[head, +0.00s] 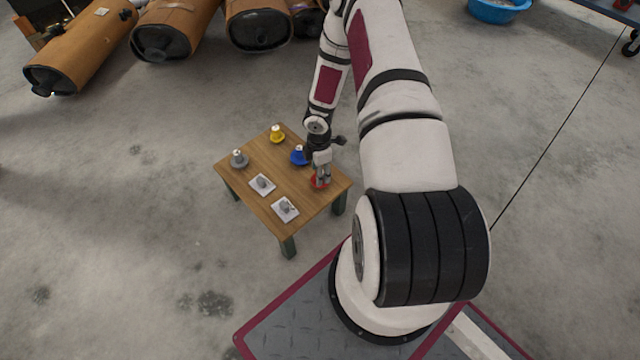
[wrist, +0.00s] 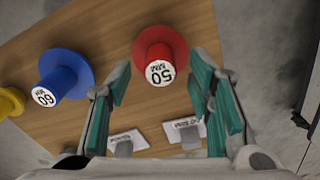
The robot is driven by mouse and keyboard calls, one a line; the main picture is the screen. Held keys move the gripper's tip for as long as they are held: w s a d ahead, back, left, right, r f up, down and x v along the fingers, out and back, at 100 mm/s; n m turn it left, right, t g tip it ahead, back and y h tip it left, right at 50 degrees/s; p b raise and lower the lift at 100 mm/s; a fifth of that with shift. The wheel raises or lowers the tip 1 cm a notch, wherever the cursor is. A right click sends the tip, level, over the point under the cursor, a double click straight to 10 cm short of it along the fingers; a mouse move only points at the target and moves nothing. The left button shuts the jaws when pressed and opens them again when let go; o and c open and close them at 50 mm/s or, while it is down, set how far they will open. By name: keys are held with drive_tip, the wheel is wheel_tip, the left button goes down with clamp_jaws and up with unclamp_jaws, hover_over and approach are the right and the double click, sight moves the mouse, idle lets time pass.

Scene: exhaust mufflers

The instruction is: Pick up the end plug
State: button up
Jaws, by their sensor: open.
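Several flanged plugs stand on a small wooden table (head: 245,200). The red plug (head: 316,184) is at its right side; in the wrist view the red plug (wrist: 160,45) shows a white top marked 50. The blue plug (head: 298,156), marked 60 in the wrist view (wrist: 62,75), stands beside it. A yellow plug (head: 277,135) and a grey plug (head: 239,160) stand farther away. Which one is the end plug, I cannot tell. My gripper (head: 322,174) points down at the red plug. Its teal fingers (wrist: 160,75) are apart on either side of it, with nothing held.
Two white cards (head: 272,192) (head: 294,217) with small grey pieces lie at the table's near left. Large brown mufflers (head: 180,20) lie at the back left. A blue tub (head: 497,10) stands at the back right. The concrete floor around the table is clear.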

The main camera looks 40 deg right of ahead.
wheel_tip(320, 180, down, 2)
clamp_jaws()
drive_tip(key=shift+r, duration=0.1)
